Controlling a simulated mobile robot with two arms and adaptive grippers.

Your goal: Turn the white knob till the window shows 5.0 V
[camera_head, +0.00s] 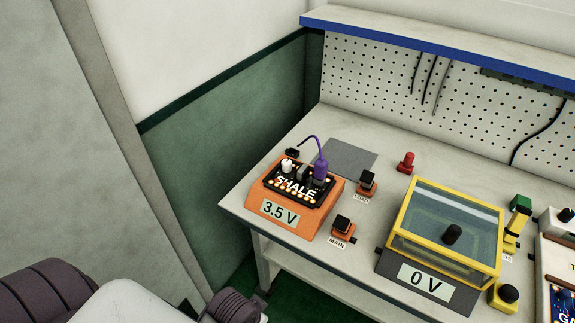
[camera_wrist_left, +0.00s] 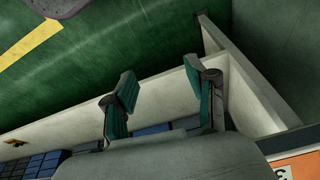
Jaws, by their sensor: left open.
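The white knob (camera_head: 286,165) stands on top of the orange unit (camera_head: 317,222), at the left end of its black panel marked SHALE. The unit's window (camera_head: 279,212) on the sloped front reads 3.5 V. A purple plug (camera_head: 320,170) with a purple cable stands at the right of the same panel. My left gripper (camera_wrist_left: 160,70) is open and empty in the left wrist view, apart from the knob. A corner of the orange unit (camera_wrist_left: 296,167) shows at the lower right there; the knob is out of that view. My right gripper is not in view.
A MAIN switch (camera_head: 342,224) and a LOAD switch (camera_head: 367,181) sit right of the unit. A yellow-framed clear-lidded box (camera_head: 400,215) with a 0 V window stands farther right, near a red button (camera_head: 406,161). The bench's left end is clear.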

